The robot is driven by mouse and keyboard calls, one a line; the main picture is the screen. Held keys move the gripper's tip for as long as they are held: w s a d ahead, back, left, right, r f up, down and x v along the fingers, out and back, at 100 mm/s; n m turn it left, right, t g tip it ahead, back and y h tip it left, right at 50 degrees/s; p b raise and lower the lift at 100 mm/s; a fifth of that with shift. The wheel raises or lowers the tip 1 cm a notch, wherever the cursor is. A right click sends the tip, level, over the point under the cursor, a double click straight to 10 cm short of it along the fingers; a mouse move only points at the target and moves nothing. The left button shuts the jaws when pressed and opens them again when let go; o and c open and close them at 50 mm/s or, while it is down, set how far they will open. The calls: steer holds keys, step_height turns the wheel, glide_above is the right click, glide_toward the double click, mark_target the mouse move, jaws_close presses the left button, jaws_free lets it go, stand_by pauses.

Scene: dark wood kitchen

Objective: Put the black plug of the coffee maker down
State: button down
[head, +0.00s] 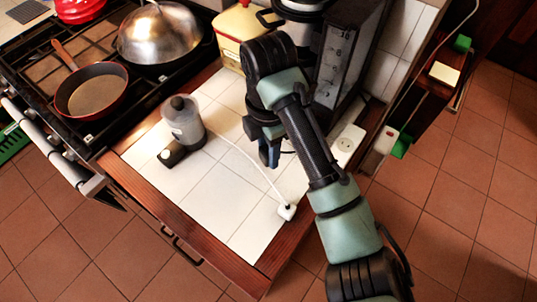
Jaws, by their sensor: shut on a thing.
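My gripper (269,160), with blue fingers, points down just over the white tiled counter. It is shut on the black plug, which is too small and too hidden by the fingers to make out. A thin dark cord shows just right of the fingers. The black coffee maker (345,60), with a level scale on its side, stands behind and to the right of my gripper. My arm covers part of it. Whether the plug touches the tiles cannot be told.
A white socket strip (348,142) lies right of my gripper. A white plug (287,212) on a white cord lies near the counter's front corner. A grinder-like appliance (183,120) stands left. Bare tiles (215,190) lie between. The stove holds a red pan (92,92).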

steer(key=shift+w+f, duration=0.2)
steer(key=shift+f, duration=0.05)
glide_above(269, 182)
step_height(269, 182, down, 5)
steer(key=shift+p, duration=0.3)
steer(key=shift+f, duration=2.15)
steer(key=shift+f, duration=0.55)
steer(key=shift+c, duration=2.3)
jaws_free()
